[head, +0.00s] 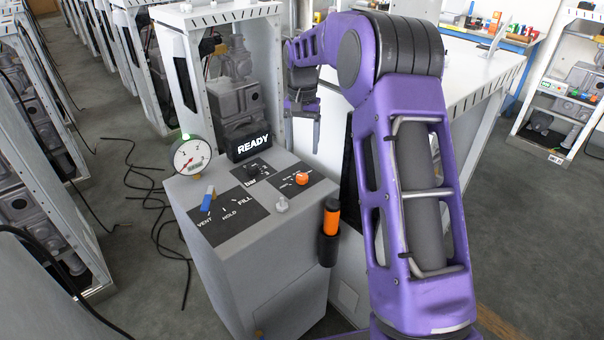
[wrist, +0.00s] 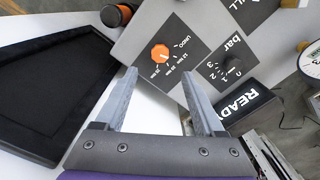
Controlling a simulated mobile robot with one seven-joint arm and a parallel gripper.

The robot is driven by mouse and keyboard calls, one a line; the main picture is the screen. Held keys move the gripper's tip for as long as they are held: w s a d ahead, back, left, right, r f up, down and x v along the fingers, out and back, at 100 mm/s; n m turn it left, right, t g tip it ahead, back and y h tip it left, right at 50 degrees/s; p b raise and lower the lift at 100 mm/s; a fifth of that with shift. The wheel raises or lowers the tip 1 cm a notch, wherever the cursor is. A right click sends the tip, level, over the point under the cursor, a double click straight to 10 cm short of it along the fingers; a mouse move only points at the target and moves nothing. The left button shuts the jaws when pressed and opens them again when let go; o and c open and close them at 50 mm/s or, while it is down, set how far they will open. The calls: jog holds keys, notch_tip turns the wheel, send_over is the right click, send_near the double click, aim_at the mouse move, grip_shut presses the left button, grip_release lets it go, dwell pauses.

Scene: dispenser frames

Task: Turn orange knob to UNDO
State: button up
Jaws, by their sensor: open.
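The orange knob (head: 302,178) sits on a black label plate on the sloped top of the grey console, at its right side. It also shows in the wrist view (wrist: 160,53), ringed by marks, with the word UNDO and minute figures printed around it. Which mark its pointer is on is too small to tell. My gripper (head: 303,112) hangs above and behind the console in the head view. In the wrist view my gripper (wrist: 158,82) is open and empty, its two fingers apart, with the knob showing beyond the tips. It appears clear of the knob.
The console (head: 268,270) also carries a black bar knob (head: 252,170), a blue lever (head: 207,199), a grey knob (head: 282,204), a gauge (head: 192,155) and a READY display (head: 249,143). An orange-and-black handle (head: 330,222) stands at its right side. A black tray (wrist: 50,85) lies left in the wrist view.

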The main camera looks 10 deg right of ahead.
aim_at(302, 176)
notch_tip(302, 176, down, 10)
jog(key=shift+r+b, duration=0.2)
jog(key=shift+b, duration=0.15)
jog(key=shift+c, duration=0.3)
grip_shut()
